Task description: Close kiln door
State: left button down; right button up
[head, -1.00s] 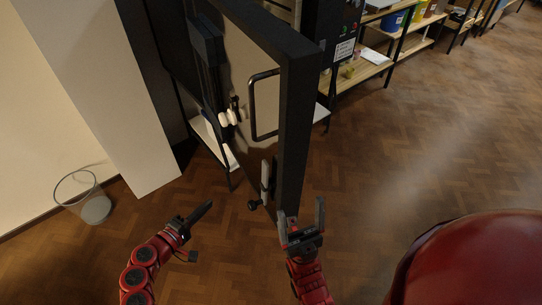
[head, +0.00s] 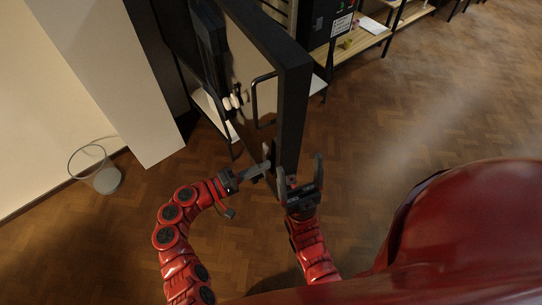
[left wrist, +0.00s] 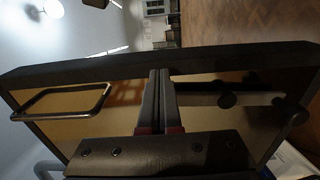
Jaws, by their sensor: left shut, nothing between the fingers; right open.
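The kiln door (head: 292,100) stands open in the head view, a thick dark slab with a shiny inner-looking panel on its left face. A bar handle (head: 254,100) sits on that face, and it also shows at left in the left wrist view (left wrist: 60,101). My left gripper (head: 268,162) is shut and empty, close to the face near its lower edge; contact cannot be told. Its closed fingers (left wrist: 158,100) point across the door face. My right gripper (head: 301,173) is open at the door's lower front corner, with the edge appearing between its fingers.
The kiln's dark control side (head: 324,20) is behind the door. A shelf (head: 352,48) stands to its right. A wire wastebasket (head: 106,180) is on the floor at left, near a pale pillar (head: 120,90). Open wooden floor lies right of the door.

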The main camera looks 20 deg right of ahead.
aim_at(281, 158)
pick_arm(q)
jog(key=shift+w+d+p, duration=0.15)
jog(key=shift+d+p, duration=0.15)
jog(key=shift+d, duration=0.5)
jog(key=shift+w+d+p, duration=0.15)
jog(key=shift+d+p, duration=0.1)
jog(key=shift+d, duration=0.55)
jog(key=shift+d, duration=0.1)
